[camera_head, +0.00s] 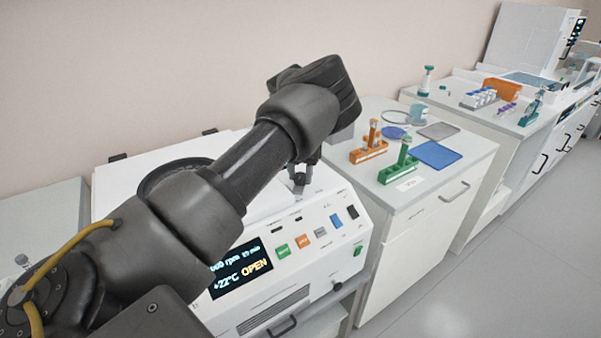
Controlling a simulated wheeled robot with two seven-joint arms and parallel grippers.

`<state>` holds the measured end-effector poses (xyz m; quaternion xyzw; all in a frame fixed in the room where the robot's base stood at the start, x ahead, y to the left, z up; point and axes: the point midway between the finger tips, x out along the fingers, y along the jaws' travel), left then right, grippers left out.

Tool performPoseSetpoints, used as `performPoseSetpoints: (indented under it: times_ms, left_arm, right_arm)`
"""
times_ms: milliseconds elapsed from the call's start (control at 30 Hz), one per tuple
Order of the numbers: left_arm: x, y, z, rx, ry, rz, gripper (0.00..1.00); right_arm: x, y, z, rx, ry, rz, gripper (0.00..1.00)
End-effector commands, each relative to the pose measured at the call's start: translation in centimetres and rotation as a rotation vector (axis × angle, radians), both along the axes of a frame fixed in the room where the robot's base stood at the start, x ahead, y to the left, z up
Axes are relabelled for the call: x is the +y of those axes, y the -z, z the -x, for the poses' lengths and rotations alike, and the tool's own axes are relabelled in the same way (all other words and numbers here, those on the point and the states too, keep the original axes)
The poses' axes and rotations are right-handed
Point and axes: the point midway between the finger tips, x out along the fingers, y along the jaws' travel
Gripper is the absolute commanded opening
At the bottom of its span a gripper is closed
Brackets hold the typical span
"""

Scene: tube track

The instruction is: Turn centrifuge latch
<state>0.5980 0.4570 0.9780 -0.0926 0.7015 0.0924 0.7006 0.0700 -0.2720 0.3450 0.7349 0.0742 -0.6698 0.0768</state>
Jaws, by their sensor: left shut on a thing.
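The white centrifuge (345,222) stands at the lower middle, its front panel carrying several coloured buttons and a display (240,268) that reads "OPEN". Its lid (125,170) is at the back left, largely behind my left arm. The latch (299,178) is a small grey part on the top near the front edge, mostly covered by the gripper. My left gripper (303,170) points down over it, with its fingers shut on it. My left arm hides much of the centrifuge top. My right gripper is not in view.
To the right, a bench (450,165) holds an orange tube rack (368,152), a green tube rack (398,172) and a blue mat (436,154). Another bench with racks and bottles stands farther back. Open floor lies at the lower right.

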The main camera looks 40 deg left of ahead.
Motion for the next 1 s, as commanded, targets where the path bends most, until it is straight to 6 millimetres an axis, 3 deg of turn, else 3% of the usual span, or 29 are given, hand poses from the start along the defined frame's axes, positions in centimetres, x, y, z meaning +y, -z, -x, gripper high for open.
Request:
performPoseSetpoints:
  times_ms: [600, 1000]
  left_arm:
    - [0.1, -0.2, -0.1, -0.003, 0.557, -0.003, 0.16]
    - [0.2, -0.2, -0.1, -0.003, 0.757, -0.003, 0.16]
  right_arm:
    - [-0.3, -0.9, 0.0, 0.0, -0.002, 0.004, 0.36]
    - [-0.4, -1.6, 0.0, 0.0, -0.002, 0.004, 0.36]
